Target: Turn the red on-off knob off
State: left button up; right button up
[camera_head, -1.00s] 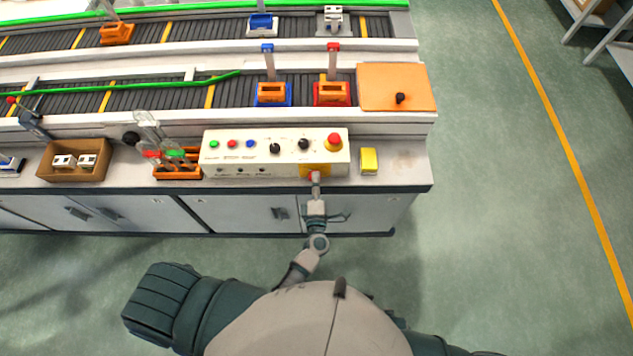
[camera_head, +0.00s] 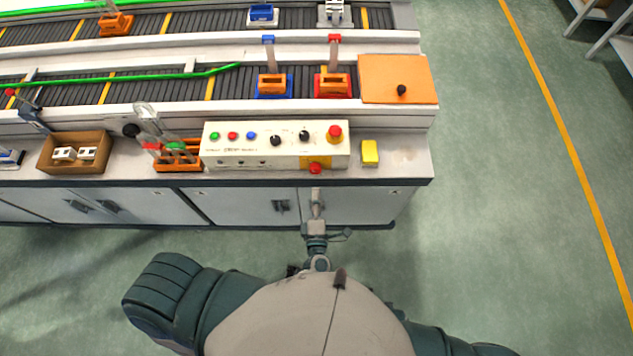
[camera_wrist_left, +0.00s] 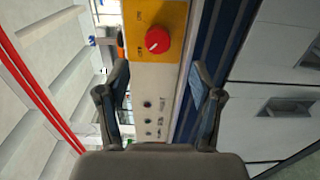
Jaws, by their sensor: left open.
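The red knob (camera_head: 315,168) sits on the yellow plate (camera_head: 325,162) at the lower right of the white control panel (camera_head: 215,157). In the left wrist view the round red knob (camera_wrist_left: 158,40) stands on the yellow plate (camera_wrist_left: 180,14), with small on-off lettering too blurred to read. My left gripper (camera_head: 316,192) is in front of the panel, a little below the knob and apart from it. In the left wrist view its fingers (camera_wrist_left: 159,88) are spread and empty, with the knob ahead between them. My right gripper does not show.
A red emergency button (camera_head: 334,132) is on the panel above the knob, beside black dials (camera_head: 304,136). A yellow block (camera_head: 370,153) lies right of the panel. A rack of tools (camera_head: 178,158) and a brown box (camera_head: 72,152) stand left.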

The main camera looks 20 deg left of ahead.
pick_arm(q)
jog(key=v, duration=0.3)
jog(key=shift+s+d, duration=0.1)
jog(key=shift+s, duration=0.3)
jog(key=shift+f, duration=0.1)
jog(key=s+d+f+m+g+h, duration=0.1)
jog(key=s+f+m+g+h, duration=0.25)
jog(key=f+m, duration=0.65)
jog(key=s+d+f+m+g+h, duration=0.1)
jog(key=s+f+m+g+h, duration=0.45)
jog(key=f, duration=0.75)
jog(key=s+a+f+m+g+y, duration=0.3)
jog(key=s+a+f+m+g, duration=0.4)
jog(key=s+a+f, duration=0.4)
jog(key=a+f+m, duration=0.1)
jog(key=a, duration=0.2)
jog(key=shift+s+y, duration=0.4)
jog(key=shift+f, duration=0.15)
jog(key=shift+c, duration=0.3)
